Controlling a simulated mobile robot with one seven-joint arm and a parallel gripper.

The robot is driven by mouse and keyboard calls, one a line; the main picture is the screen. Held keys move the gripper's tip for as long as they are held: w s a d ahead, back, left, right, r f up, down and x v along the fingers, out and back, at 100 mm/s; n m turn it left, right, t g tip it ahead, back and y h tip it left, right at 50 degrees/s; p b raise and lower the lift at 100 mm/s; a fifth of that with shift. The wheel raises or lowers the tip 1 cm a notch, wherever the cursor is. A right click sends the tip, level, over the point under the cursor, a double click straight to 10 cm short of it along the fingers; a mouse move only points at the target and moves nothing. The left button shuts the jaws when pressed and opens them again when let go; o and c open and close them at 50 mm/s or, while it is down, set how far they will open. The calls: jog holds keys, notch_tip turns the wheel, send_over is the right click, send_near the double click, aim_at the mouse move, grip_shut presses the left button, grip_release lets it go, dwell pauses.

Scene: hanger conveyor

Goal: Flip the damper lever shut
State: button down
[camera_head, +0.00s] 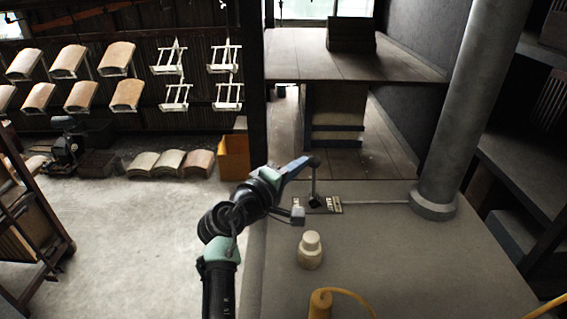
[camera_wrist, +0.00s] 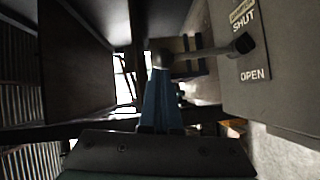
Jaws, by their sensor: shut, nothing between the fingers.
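The damper lever (camera_head: 314,183) is a thin grey rod that rises about upright from a dark pivot block on the grey surface, with a dark round knob on top. It also shows in the wrist view (camera_wrist: 202,51). Its label plate (camera_wrist: 256,62) reads SHUT at one end and OPEN at the other, with the pivot between them. My gripper (camera_head: 305,163) is shut, its blue fingers empty. In the wrist view the fingertips (camera_wrist: 161,72) are right at the knob end of the lever. I cannot tell whether they touch it.
A cream stepped knob (camera_head: 311,252) and a yellow-orange post (camera_head: 320,303) stand on the same surface in front. A thick grey pipe (camera_head: 462,110) rises at right. A wooden shelf (camera_head: 300,55) lies behind. An orange bin (camera_head: 233,157) stands on the floor at left.

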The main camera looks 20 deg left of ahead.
jog(key=w+d+m+g+y+p, duration=0.1)
jog(key=w+d+m+g+p, duration=0.1)
jog(key=d, duration=0.4)
jog(key=shift+w+d+m+y+p, duration=0.2)
jog(key=shift+w+m+y+p, duration=0.25)
jog(key=shift+m+p, duration=0.45)
jog(key=shift+d, duration=0.1)
jog(key=shift+r, duration=0.15)
